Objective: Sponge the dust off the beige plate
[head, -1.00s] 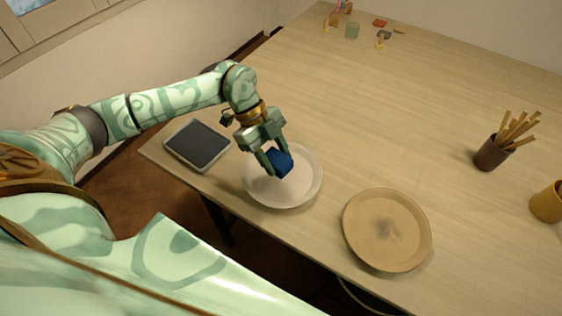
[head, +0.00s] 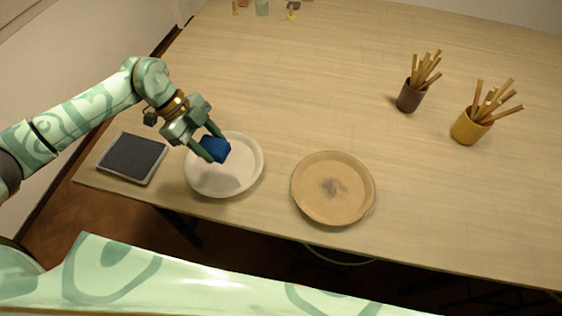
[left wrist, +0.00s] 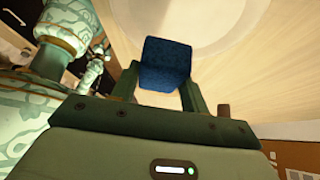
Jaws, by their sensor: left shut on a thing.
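The beige plate (head: 318,208) lies on the table near its front edge, with a grey dust patch in its middle. A blue sponge (head: 215,148) is held between the fingers of my left gripper (head: 213,150), over the white plate to the left of the beige one. The sponge also shows between the fingers in the left wrist view (left wrist: 165,62). I cannot tell whether the sponge touches the white plate (head: 235,183). The left gripper is shut on the sponge. My right gripper is not in view.
A dark-surfaced tray (head: 131,157) lies left of the white plate. A dark brown cup (head: 408,98) and a yellow cup (head: 467,129), both holding sticks, stand at the right. Small items sit at the far edge. The table behind the plates is clear.

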